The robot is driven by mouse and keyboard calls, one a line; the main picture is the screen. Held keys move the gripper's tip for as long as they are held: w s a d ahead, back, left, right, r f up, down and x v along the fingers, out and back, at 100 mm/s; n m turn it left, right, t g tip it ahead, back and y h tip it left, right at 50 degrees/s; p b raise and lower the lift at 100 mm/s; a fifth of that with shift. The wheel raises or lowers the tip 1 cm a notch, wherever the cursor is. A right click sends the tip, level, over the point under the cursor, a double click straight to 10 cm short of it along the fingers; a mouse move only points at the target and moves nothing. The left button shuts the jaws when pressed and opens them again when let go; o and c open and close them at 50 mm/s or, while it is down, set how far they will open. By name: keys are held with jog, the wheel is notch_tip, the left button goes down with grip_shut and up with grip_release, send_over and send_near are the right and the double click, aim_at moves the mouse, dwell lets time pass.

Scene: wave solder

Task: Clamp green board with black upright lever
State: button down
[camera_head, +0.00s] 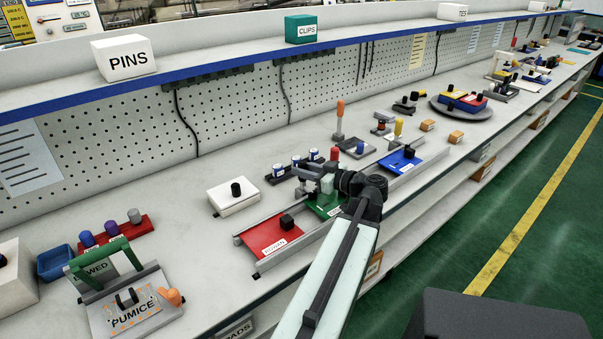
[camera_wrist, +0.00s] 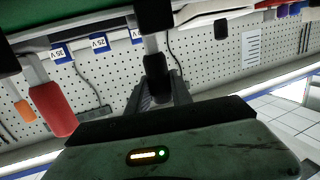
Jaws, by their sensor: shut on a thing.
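The green board (camera_head: 318,209) sits in a grey rail on the bench, right of a red board. My gripper (camera_head: 322,174) is over its far side, and my wrist hides part of the board. In the wrist view, which looks upside down, the black lever (camera_wrist: 155,66) has a grey stem and a black grip. My gripper (camera_wrist: 157,88) is shut on that grip. A red-handled lever (camera_wrist: 52,108) stands to the left, apart from my gripper; its red grip also shows in the head view (camera_head: 334,154).
The red board (camera_head: 268,238) with a black knob lies left in the same rail. A white block (camera_head: 232,200) stands behind it. Labelled capacitors (camera_head: 296,162) stand behind the green board. A blue board (camera_head: 400,162) lies to the right.

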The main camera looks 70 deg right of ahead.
jog(key=shift+a+r, duration=0.1)
jog(key=c, duration=1.1)
grip_release()
jog(key=shift+a+r, duration=0.1)
jog(key=shift+c, duration=0.2)
jog(key=shift+s, duration=0.15)
jog(key=f+p+v, duration=0.1)
jog(key=v, duration=0.6)
jog(key=shift+s+r, duration=0.3)
jog(key=shift+r, duration=0.15)
